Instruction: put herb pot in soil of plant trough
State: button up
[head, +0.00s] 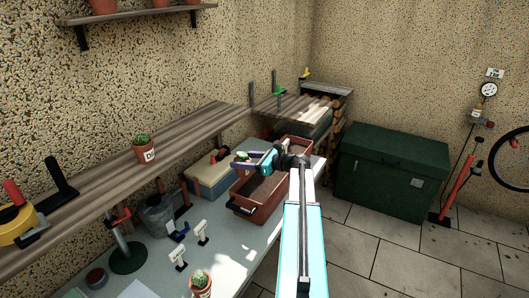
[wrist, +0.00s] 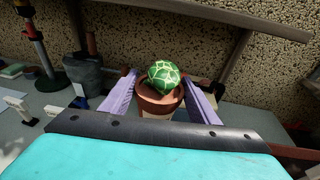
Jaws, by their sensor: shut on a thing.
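My gripper (wrist: 158,82) is shut on a small terracotta pot (wrist: 158,103) with a round green, pale-veined plant in it. The pot is upright between the two purple fingers in the wrist view. In the head view my gripper (head: 246,161) and the plant (head: 242,155) show above the brown plant trough (head: 240,204), near its far left side. The trough is a long reddish-brown box on the bench. My arm hides part of its inside, and I cannot make out the soil clearly. The held pot's body is mostly hidden in the head view.
A long wooden shelf (head: 90,185) with a cactus pot (head: 144,150) runs along the left wall. On the grey bench (head: 140,262) stand a grey bucket (head: 157,215), white tags, a blue-tan box (head: 210,178) and another cactus pot (head: 201,284). A green chest (head: 385,165) stands on the right.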

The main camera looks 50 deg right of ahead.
jog(key=s+d+m+h, duration=0.1)
jog(key=s+d, duration=0.2)
jog(key=d, duration=0.6)
jog(key=shift+s+r+t+h, duration=0.2)
jog(key=shift+r+t+h, duration=0.1)
jog(key=shift+r+h, duration=0.15)
jog(key=shift+d+p, duration=0.2)
jog(key=shift+p, duration=0.25)
jog(key=shift+a+f+b, duration=0.1)
jog(key=shift+f+b, duration=1.5)
jog(key=shift+f, duration=2.4)
jog(key=shift+f, duration=0.25)
jog(key=o, duration=1.5)
jog(key=shift+s, duration=0.15)
jog(key=b+v, duration=0.2)
jog(key=v, duration=0.5)
jog(key=b+v, duration=0.2)
jog(key=v, duration=0.4)
jog(key=shift+s+d+r, duration=0.1)
jog(key=shift+s+d, duration=0.2)
